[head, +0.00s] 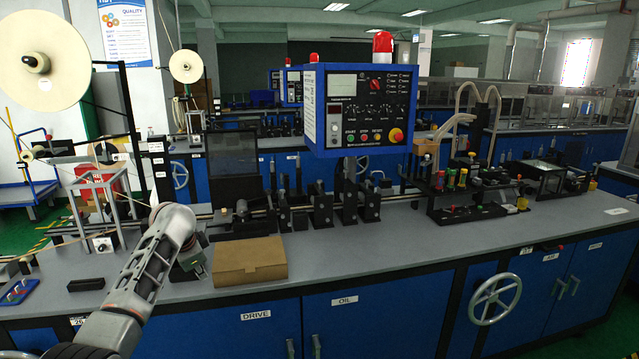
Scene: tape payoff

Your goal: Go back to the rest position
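My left arm reaches in from the lower left over the grey bench top (400,235). Its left gripper (192,266) hangs past the bent wrist, close to the left side of a closed brown cardboard box (250,262). The fingers are small and dark, partly hidden behind my arm, so I cannot tell whether they are open or shut or touch the box. My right arm and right gripper are not in view.
A large cream tape reel (42,62) stands at the upper left. A blue control box (358,110) with red lamps rises over a row of black machine units (322,208). A small black block (86,285) lies at left. The front bench right of the box is clear.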

